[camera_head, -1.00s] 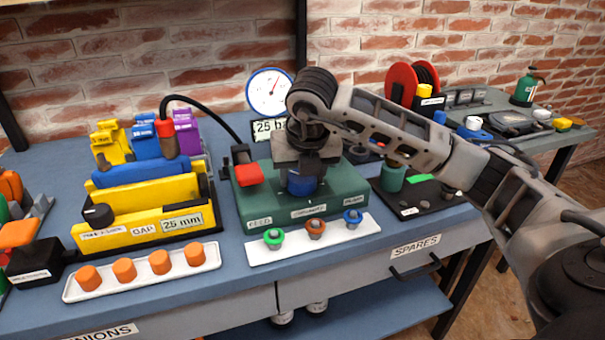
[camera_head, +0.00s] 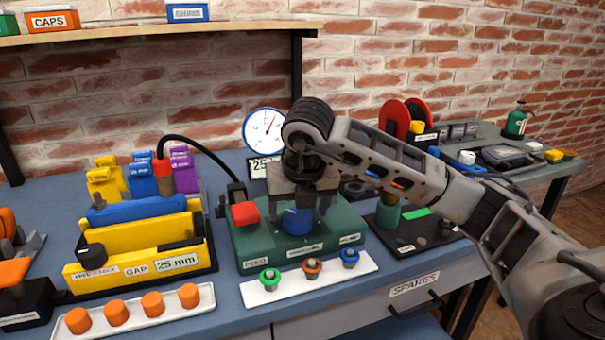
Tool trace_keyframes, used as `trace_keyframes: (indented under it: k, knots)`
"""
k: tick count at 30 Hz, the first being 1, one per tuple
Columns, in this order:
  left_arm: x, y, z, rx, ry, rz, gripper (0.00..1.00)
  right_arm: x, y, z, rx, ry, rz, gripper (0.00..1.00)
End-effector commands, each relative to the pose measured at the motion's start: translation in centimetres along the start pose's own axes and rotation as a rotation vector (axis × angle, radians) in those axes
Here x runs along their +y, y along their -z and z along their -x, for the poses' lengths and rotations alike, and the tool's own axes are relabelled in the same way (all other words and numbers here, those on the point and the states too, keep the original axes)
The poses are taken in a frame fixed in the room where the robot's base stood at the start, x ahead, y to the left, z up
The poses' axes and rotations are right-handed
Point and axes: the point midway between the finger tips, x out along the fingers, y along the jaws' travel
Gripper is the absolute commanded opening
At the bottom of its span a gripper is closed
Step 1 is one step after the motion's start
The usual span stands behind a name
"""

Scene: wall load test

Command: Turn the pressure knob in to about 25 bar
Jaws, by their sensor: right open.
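The blue pressure knob (camera_head: 298,221) sits on the front of a green pump box (camera_head: 345,236). My right gripper (camera_head: 300,212) is open and points down above the box, its fingers apart on either side of the knob's top. I cannot tell whether they touch it. The round white gauge (camera_head: 262,131) with a red needle stands behind the box; its numbers are too small to read. A display (camera_head: 258,168) below it is partly hidden by my gripper, with "25" showing. My left gripper is not in view.
A red block (camera_head: 245,213) sits on the box's left end. A white strip with green, orange and blue fittings (camera_head: 311,268) lies in front. A yellow gap fixture (camera_head: 140,250) is to the left, a black tray (camera_head: 408,236) to the right.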

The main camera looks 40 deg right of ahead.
Motion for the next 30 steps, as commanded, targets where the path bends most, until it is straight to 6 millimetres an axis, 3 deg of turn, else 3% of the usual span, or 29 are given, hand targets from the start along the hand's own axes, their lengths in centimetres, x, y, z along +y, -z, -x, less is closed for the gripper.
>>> trace_keyframes:
  k: [9,15,21,30]
  knots:
    - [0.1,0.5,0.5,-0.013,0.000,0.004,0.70,0.0,-0.3,8.2,-0.007,-0.002,0.000,0.74]
    - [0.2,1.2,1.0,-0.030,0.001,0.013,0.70,-0.1,-0.3,12.2,-0.005,0.001,-0.001,0.74]
    - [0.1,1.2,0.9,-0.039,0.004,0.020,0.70,0.0,-0.1,13.8,-0.002,0.001,-0.001,0.74]
    - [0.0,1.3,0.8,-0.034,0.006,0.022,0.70,0.0,0.0,13.9,0.000,0.001,-0.002,0.74]
